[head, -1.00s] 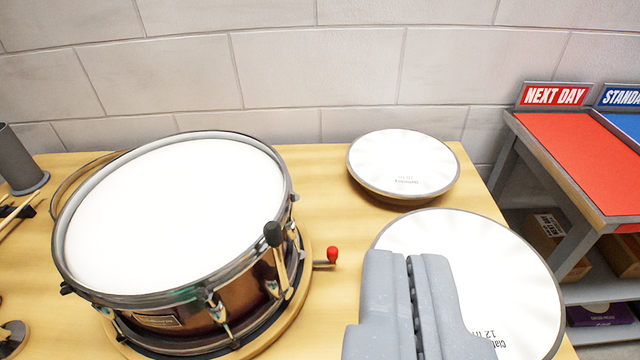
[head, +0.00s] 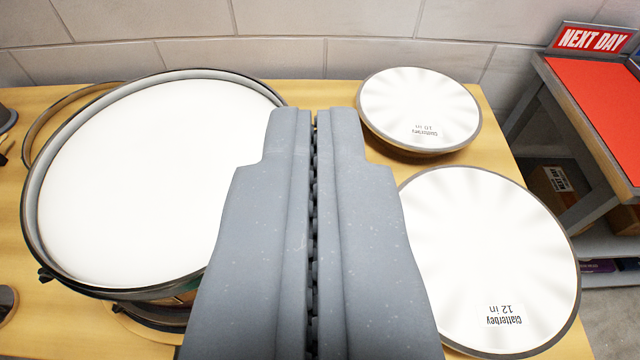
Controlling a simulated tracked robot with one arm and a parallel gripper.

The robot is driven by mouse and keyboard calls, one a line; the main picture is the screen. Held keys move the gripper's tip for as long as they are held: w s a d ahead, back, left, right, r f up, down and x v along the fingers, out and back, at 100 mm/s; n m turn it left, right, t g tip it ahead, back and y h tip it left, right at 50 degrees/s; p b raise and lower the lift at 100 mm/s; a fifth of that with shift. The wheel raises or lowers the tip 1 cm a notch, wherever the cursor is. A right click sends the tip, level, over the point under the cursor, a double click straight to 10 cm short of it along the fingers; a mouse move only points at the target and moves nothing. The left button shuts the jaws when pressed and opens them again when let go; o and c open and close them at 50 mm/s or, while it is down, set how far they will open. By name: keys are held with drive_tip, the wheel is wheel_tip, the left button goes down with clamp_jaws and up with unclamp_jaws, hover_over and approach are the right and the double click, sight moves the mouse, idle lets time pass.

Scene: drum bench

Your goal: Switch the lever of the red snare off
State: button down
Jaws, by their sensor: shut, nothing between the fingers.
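The snare drum (head: 140,190) stands at the left of the bench with its white head up. Its shell looked reddish brown a second ago and now shows only as a sliver below the rim. My gripper (head: 315,112) is shut and empty, and fills the middle of the view, covering the drum's right side. The black-knobbed lever on the shell and the red-knobbed one beside it, both seen earlier, are now hidden behind my gripper. I cannot tell whether my gripper touches either.
A 10 in drum head (head: 420,105) lies at the back right of the bench (head: 330,95). A 12 in drum head (head: 490,260) lies right of my gripper. A red-topped NEXT DAY stand (head: 600,110) is at the far right, and a block wall is behind.

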drive_tip(key=w+d+f+n+g+y+p, duration=0.1)
drive_tip(key=w+f+n+g+y+p, duration=0.1)
drive_tip(key=w+g+p, duration=0.35)
drive_tip(key=w+d+f+n+g+y+p, duration=0.1)
drive_tip(key=w+n+g+y+p, duration=0.1)
drive_tip(key=w+p, duration=0.65)
drive_tip(key=w+d+f+n+g+y+p, duration=0.1)
drive_tip(key=d+f+n+g+y+p, duration=0.2)
drive_tip(key=p, duration=1.2)
drive_tip(key=d+f+n+g, duration=0.2)
drive_tip(key=d+f+g, duration=0.2)
drive_tip(key=f+g, duration=0.1)
drive_tip(key=shift+w+d+f+p, duration=0.3)
drive_tip(key=shift+f+p, duration=0.05)
drive_tip(key=shift+p, duration=0.05)
